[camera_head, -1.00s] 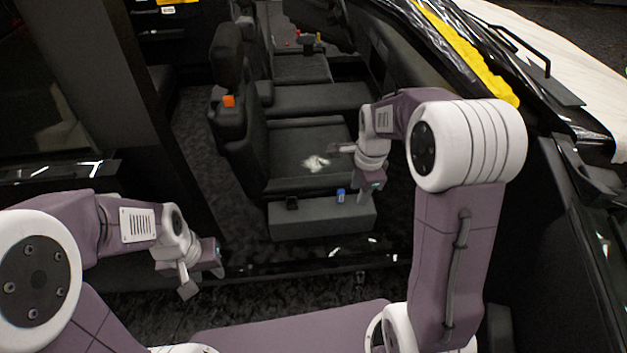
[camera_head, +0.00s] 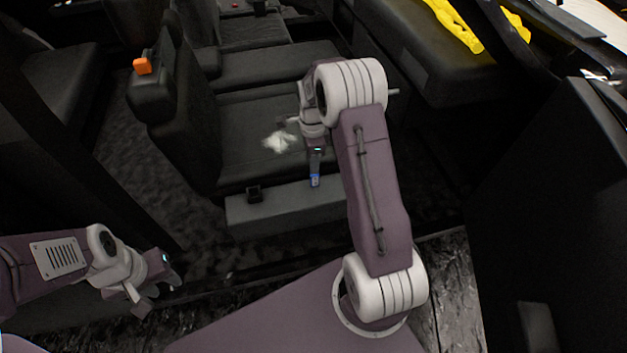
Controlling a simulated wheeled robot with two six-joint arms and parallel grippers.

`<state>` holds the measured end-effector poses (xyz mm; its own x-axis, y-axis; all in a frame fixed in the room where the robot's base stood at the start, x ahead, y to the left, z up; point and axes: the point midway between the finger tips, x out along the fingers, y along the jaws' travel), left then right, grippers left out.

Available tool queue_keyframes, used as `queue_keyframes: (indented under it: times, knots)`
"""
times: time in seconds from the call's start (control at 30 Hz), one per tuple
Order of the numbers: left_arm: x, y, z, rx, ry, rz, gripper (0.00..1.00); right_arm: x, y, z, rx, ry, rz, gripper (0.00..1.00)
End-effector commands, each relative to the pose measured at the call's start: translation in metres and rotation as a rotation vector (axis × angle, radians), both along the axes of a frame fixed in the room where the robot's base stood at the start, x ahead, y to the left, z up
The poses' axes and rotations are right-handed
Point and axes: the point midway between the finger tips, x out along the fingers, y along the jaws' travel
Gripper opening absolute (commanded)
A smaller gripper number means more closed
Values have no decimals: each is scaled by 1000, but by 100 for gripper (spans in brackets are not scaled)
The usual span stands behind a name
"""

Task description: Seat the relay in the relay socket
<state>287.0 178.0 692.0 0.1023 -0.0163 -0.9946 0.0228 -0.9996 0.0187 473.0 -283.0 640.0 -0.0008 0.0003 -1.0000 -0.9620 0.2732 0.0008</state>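The relay (camera_head: 314,182) is a small blue block at the right part of the grey ledge in front of the seat. The relay socket (camera_head: 254,194) appears to be the small black piece on the same ledge, left of the relay. My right gripper (camera_head: 315,176) points down at the relay, with its fingertips at the blue block. Whether the fingers are closed on it, and whether it still touches the ledge, I cannot tell. My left gripper (camera_head: 160,292) is at the lower left, away from the ledge, with its fingers apart and empty.
The grey ledge (camera_head: 280,215) is bare between socket and relay. Behind it is a dark seat (camera_head: 245,165) with a white crumpled patch (camera_head: 280,141). Yellow material (camera_head: 450,25) lies upper right.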

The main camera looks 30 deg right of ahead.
Motion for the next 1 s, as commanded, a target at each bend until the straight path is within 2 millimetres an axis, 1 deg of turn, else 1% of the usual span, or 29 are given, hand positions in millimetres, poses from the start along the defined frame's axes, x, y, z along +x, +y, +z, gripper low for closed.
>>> queue_keyframes:
  times: [0.03, 0.13, 0.2, 0.3, 0.37, 0.47, 0.53, 0.63, 0.7, 0.87, 0.9, 1.0]
  knots:
    - [0, 0, -6, 0, 0, 0, 36, -1, 0, -10, 1, 3, 0, 36]
    - [0, 0, -15, 0, 0, 0, 36, -1, 0, -28, 1, 3, 0, 36]
    - [0, 0, -17, 0, 1, 0, 36, -1, 0, -35, 1, 3, 1, 36]
    - [0, 0, -16, 0, 1, 0, 36, -1, 0, -35, 0, 1, 1, 36]
    - [0, 0, -19, 0, 1, 0, 36, -1, -1, -40, 1, 2, 1, 36]
    - [0, 0, -29, 0, 1, 0, 36, -1, -3, -56, 1, 2, 0, 36]
    - [0, 0, -38, 0, 1, 0, 36, -2, -6, -70, 1, 3, 0, 36]
    - [0, 0, -43, 0, 1, 0, 36, -2, -6, -85, 1, 2, 1, 36]
    - [0, 0, -43, 0, 1, 0, 36, -2, -6, -88, 1, 2, 1, 36]
    - [0, 0, -41, 0, 1, 0, 36, -1, -6, -86, 0, 1, 1, 36]
    - [0, 0, -41, 0, 1, 0, 36, -1, -6, -86, 0, 1, 1, 25]
    - [0, 0, -41, 0, 1, 0, 36, -1, -6, -86, 0, 1, 1, 0]
